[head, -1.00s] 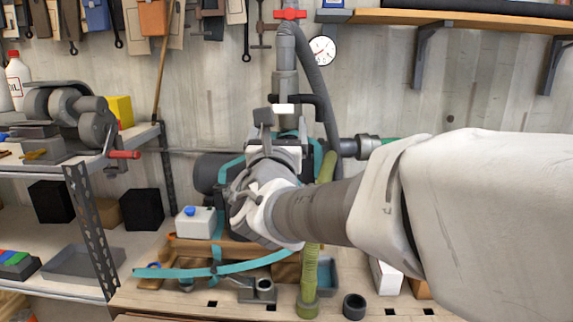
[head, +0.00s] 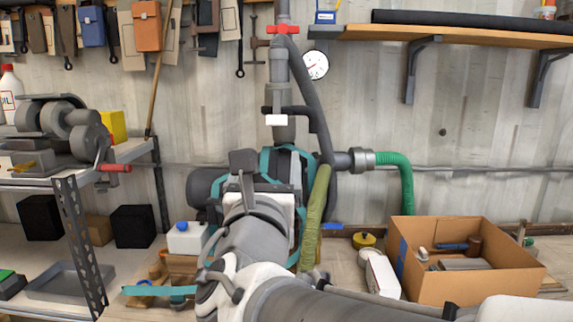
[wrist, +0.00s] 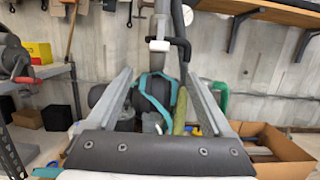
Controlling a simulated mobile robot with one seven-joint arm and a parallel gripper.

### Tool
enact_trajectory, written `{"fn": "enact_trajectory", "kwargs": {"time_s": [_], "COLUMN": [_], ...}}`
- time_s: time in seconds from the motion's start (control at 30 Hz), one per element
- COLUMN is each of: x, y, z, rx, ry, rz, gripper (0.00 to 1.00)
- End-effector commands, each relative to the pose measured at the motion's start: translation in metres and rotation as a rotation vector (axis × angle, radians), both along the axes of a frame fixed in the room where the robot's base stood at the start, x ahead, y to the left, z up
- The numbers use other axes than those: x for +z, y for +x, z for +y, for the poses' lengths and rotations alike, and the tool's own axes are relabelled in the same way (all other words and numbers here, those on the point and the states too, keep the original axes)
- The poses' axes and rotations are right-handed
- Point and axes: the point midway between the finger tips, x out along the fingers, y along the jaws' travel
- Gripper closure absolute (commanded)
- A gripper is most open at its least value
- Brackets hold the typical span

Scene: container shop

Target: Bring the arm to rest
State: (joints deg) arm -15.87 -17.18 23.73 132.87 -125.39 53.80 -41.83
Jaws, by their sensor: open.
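My gripper (wrist: 158,76) is open in the wrist view, its two grey fingers apart on either side with nothing held between them. Beyond the fingers are the pump with its teal frame (wrist: 152,88) and a vertical grey pipe. In the head view my gripper (head: 243,165) points away toward the same pump, and its fingers are mostly hidden by my wrist. My arm comes in from the bottom right and covers part of the bench. I cannot tell the exact gap between gripper and pump.
A cardboard box (head: 455,285) with loose parts stands at right, beside a white container (head: 381,275). A green hose (head: 407,182) hangs behind it. A metal shelf (head: 80,235) with a grinder is at left. A wooden wall shelf (head: 465,37) is at upper right.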

Motion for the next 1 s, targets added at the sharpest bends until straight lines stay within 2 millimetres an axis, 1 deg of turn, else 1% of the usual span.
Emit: {"fn": "enact_trajectory", "kwargs": {"time_s": [0.07,0.13,0.17,0.27,0.3,0.37,0.4,0.5,0.6,0.7,0.8,0.9,1.0], "x": [0.001,0.001,0.001,-0.003,-0.007,-0.014,-0.019,-0.035,-0.051,-0.069,-0.084,-0.098,-0.108], "y": [0.000,0.001,0.001,-0.003,-0.006,-0.013,-0.018,-0.036,-0.056,-0.079,-0.101,-0.122,-0.140], "z": [-0.008,-0.024,-0.034,-0.077,-0.096,-0.122,-0.139,-0.174,-0.201,-0.219,-0.229,-0.230,-0.223], "rx": [-0.017,-0.056,-0.079,-0.184,-0.233,-0.308,-0.357,-0.477,-0.593,-0.706,-0.814,-0.918,-1.016], "ry": [0.027,0.088,0.126,0.303,0.389,0.524,0.614,0.845,1.080,1.320,1.564,1.810,2.062], "rz": [0.008,0.028,0.039,0.084,0.101,0.124,0.135,0.156,0.163,0.158,0.141,0.115,0.081], "gripper": [0.15,0.15,0.15,0.15,0.15,0.15,0.15,0.15,0.15,0.15,0.15,0.15,0.15]}}
